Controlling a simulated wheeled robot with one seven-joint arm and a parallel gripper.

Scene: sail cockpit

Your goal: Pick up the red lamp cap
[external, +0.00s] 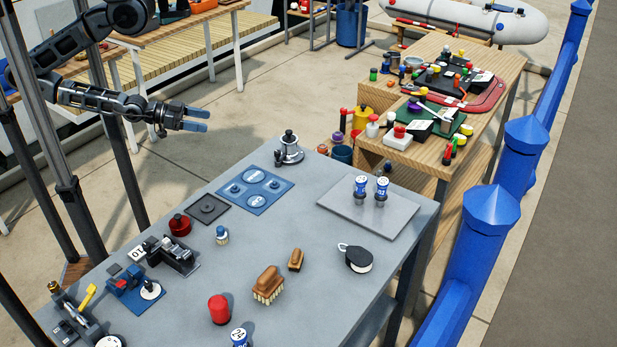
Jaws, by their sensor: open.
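A bright red cap-shaped piece (219,309) with a rounded top stands upright on the grey table (318,248), near its front edge; it looks like the red lamp cap. A darker red round piece (180,225) with a small dark knob sits at the table's left side. My gripper (203,121) is open and empty, with blue fingertips pointing right. It appears raised, near the table's far left edge, well away from both red pieces.
A brown brush (268,285) and a small brown block (296,260) lie right of the red cap. A blue-white can (240,338) stands close in front. A black-white pulley block (356,258) lies farther right. Bare table surrounds them.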

